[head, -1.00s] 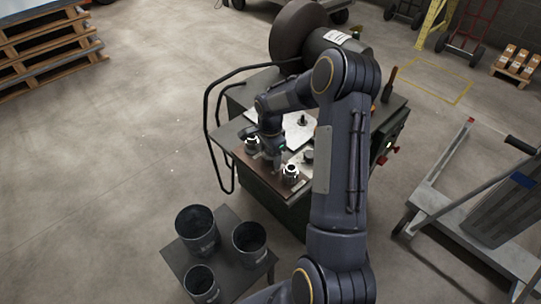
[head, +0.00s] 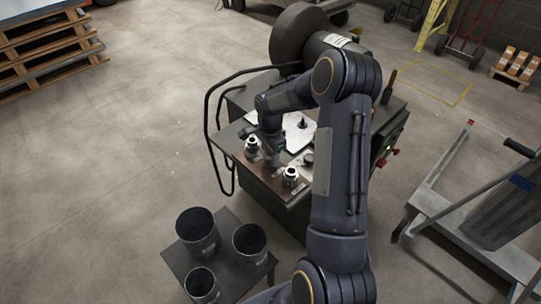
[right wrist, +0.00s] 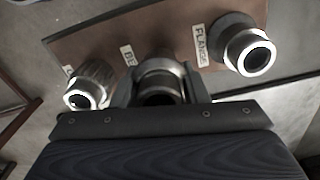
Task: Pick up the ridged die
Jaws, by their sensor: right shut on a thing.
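My right gripper (head: 272,158) points down over the brown board (head: 238,150), between two standing dies. In the right wrist view its fingers (right wrist: 160,88) are shut on the middle die (right wrist: 161,68), a metal cylinder with a dark hole, beside a label starting "BE". The fingers hide its lower part; I cannot tell whether it is clear of the board. A die with a fluted, ridged side (right wrist: 95,82) stands apart on the left. A wide-collared die (right wrist: 243,48) stands at right by the "FLANGE" label. My left gripper is out of view.
The board lies on a dark machine bench with a light metal plate (head: 297,133) behind it. A small table (head: 232,278) with several dark, open cylinders (head: 197,230) stands in front. A grey cart (head: 470,225) is at right.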

